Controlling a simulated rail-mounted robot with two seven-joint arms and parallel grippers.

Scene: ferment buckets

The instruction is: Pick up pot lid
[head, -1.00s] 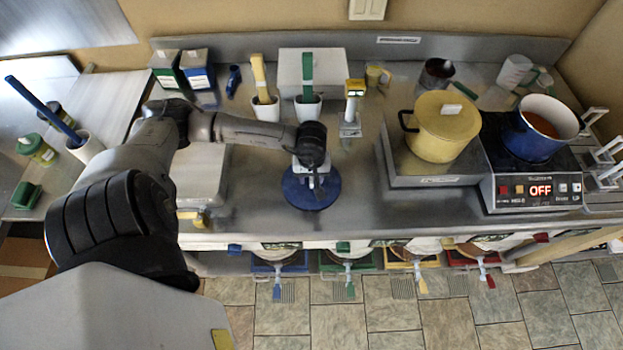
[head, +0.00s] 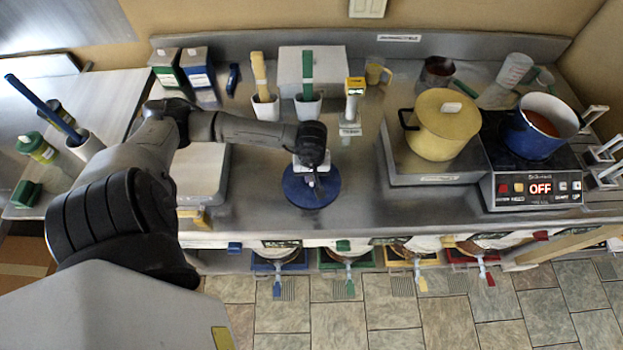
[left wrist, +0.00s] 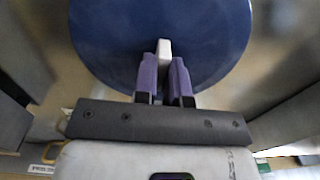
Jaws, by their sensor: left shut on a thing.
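The blue pot lid (head: 312,194) lies at the front middle of the steel counter in the head view. It also fills the top of the left wrist view (left wrist: 110,45), with its white knob (left wrist: 164,48) between the finger tips. My left gripper (head: 313,177) comes down from above and is shut on the knob; its purple fingers (left wrist: 164,76) show in the left wrist view. I cannot tell whether the lid is touching the counter. The blue pot (head: 525,139) stands open on the right burner with orange-brown liquid in it. My right gripper is not in view.
A yellow lidded pot (head: 436,146) stands left of the blue pot. White holders with a yellow (head: 259,72) and a green handle (head: 307,72) stand behind the lid, beside a yellow-topped device (head: 353,95). Counter right of the lid is clear.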

